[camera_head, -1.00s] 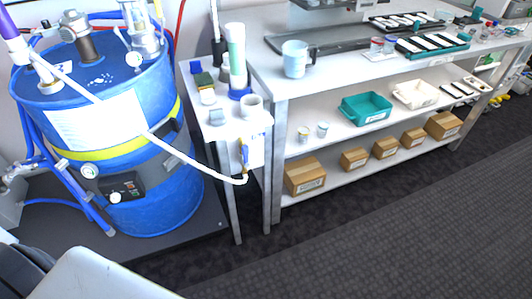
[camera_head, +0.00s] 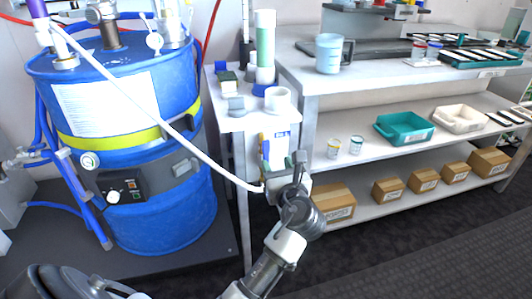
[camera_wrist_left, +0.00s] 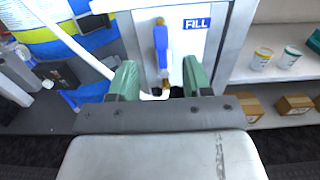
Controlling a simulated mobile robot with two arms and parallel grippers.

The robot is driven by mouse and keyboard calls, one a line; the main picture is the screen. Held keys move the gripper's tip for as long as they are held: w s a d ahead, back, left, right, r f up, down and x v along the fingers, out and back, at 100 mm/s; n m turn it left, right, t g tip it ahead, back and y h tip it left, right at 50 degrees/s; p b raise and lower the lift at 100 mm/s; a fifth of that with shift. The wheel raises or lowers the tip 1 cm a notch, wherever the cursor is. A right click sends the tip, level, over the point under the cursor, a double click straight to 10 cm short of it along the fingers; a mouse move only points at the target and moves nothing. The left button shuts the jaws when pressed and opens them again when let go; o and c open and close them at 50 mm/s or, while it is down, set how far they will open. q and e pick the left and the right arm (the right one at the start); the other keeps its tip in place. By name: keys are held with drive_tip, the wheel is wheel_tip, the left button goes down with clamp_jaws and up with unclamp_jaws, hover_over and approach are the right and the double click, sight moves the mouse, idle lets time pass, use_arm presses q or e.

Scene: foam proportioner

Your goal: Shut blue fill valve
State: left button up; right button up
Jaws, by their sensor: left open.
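The blue fill valve handle (camera_wrist_left: 161,42) stands upright on the white panel beside the FILL label (camera_wrist_left: 197,24) in the left wrist view. A brass part shows at its lower end. My left gripper (camera_wrist_left: 162,84) is open, its green-padded fingers on either side of and below the valve, and holds nothing. My right gripper is not in view.
A white hose (camera_head: 150,100) runs from the blue drum (camera_head: 165,205) down to near the valve. A small stand (camera_head: 230,122) holds bottles and a cup above the panel. A shelved bench (camera_head: 370,155) with boxes stands to the right.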

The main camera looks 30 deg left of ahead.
sight(267, 146)
use_arm(q)
drive_tip(key=b+x, duration=0.1)
drive_tip(key=x, duration=0.3)
drive_tip(key=shift+w+a, duration=0.25)
drive_tip(key=x, duration=0.4)
drive_tip(key=shift+w+f+b, duration=0.1)
drive_tip(key=shift+b, duration=0.3)
drive_tip(key=shift+x, duration=0.8)
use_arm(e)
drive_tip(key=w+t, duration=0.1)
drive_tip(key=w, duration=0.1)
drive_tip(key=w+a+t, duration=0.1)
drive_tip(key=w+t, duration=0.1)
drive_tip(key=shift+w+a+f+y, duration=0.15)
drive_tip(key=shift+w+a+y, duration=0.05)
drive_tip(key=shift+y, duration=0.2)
use_arm(q)
drive_tip(key=shift+c, duration=0.2)
clamp_jaws()
